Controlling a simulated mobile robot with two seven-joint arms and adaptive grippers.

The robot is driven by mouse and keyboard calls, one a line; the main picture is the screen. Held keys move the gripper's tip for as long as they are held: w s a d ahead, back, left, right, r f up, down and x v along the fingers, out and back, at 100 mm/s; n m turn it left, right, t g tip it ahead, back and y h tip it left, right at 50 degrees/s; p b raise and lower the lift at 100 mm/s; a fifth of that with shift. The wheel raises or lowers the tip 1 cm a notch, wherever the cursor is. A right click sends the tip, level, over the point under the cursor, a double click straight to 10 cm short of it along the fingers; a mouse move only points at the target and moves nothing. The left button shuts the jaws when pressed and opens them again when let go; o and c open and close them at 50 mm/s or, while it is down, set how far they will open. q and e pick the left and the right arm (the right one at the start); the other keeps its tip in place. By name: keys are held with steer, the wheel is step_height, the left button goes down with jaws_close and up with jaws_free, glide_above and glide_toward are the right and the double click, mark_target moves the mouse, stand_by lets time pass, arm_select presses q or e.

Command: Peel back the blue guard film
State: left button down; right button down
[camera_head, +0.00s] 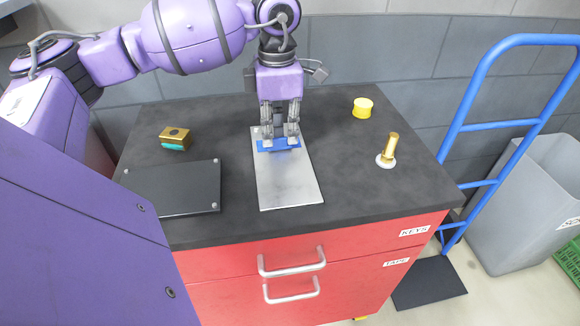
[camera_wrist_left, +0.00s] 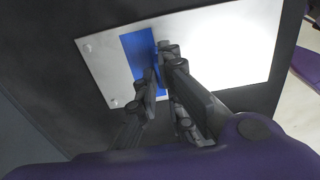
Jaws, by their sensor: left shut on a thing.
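The blue guard film (camera_head: 267,149) is a short strip across the silver metal plate (camera_head: 289,185), near the plate's far end. The bare plate shows on both sides of it. My left gripper (camera_head: 280,134) points down over the strip and is shut on the film. In the left wrist view the film (camera_wrist_left: 138,48) runs across the plate (camera_wrist_left: 225,50), and the fingers of my left gripper (camera_wrist_left: 158,66) meet at its edge. The exact pinch is partly hidden by the fingers. My right gripper is in neither view.
The plate lies on a dark worktop (camera_head: 345,190) over red drawers (camera_head: 345,270). A black plate (camera_head: 175,190) and a brass block (camera_head: 175,137) are left. A yellow cylinder (camera_head: 363,107) and a brass pin (camera_head: 389,147) are right. A blue hand truck (camera_head: 470,125) stands beyond the right edge.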

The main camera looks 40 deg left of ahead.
arm_select(q)
steer(key=shift+w+a, duration=0.25)
steer(key=shift+a, duration=0.05)
steer(key=shift+w+a, duration=0.4)
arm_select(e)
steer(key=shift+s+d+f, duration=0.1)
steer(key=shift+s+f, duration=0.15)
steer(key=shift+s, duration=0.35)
arm_select(q)
steer(key=shift+a, duration=0.1)
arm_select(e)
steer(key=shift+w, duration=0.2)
arm_select(q)
steer(key=shift+w+a, duration=0.1)
steer(key=shift+w, duration=0.05)
steer(key=shift+w+a, duration=0.25)
steer(key=shift+a, duration=0.05)
steer(key=shift+w+a+b, duration=0.25)
steer(key=shift+a+b, duration=0.05)
steer(key=shift+a, duration=0.05)
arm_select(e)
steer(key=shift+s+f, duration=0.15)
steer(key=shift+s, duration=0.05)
arm_select(q)
steer(key=c, duration=1.7)
jaws_free()
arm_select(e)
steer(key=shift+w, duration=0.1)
